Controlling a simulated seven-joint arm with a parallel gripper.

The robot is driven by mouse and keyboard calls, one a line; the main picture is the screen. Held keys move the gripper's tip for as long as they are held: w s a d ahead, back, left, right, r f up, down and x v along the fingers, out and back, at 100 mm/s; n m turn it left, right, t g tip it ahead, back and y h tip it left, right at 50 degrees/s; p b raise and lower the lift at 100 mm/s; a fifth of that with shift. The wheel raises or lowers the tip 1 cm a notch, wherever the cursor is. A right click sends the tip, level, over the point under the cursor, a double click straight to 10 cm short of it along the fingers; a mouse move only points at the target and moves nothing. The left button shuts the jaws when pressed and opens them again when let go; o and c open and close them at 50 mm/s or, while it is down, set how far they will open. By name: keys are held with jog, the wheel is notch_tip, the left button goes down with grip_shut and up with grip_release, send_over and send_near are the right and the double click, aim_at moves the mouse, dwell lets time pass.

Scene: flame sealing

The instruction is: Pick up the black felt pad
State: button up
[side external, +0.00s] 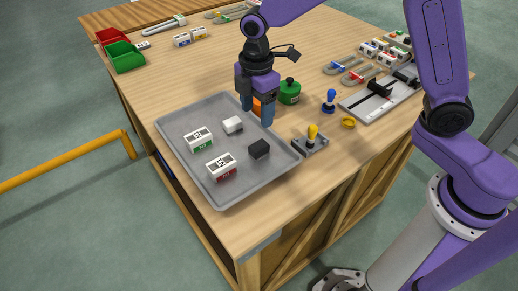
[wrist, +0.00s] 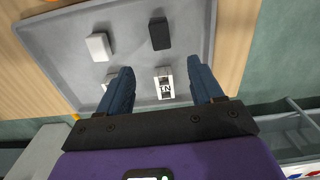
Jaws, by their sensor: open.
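The black felt pad (side external: 259,150) is a small dark block lying on the grey tray, toward its right side. In the wrist view the black pad (wrist: 159,33) shows beyond my fingertips, roughly centred between them. My gripper (side external: 258,110) has blue fingers and is above the tray's back edge, apart from the pad. In the wrist view the two fingers of my gripper (wrist: 159,67) stand wide apart with nothing held between them.
The grey tray (side external: 190,170) also holds a white pad (side external: 232,125), a green-marked box (side external: 199,139) and a red-marked box (side external: 221,166). A yellow-handled stamp (side external: 312,136), a green canister (side external: 290,92) and a blue-handled stamp (side external: 329,101) stand right of the tray.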

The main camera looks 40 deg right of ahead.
send_over(259, 145)
jog(key=f, duration=0.7)
jog(key=shift+a+f, duration=0.25)
jog(key=shift+a, duration=0.05)
jog(key=shift+d+f, duration=0.15)
jog(key=shift+f, duration=1.2)
jog(key=shift+d+f, duration=0.1)
jog(key=shift+f, duration=1.25)
jog(key=c, duration=1.1)
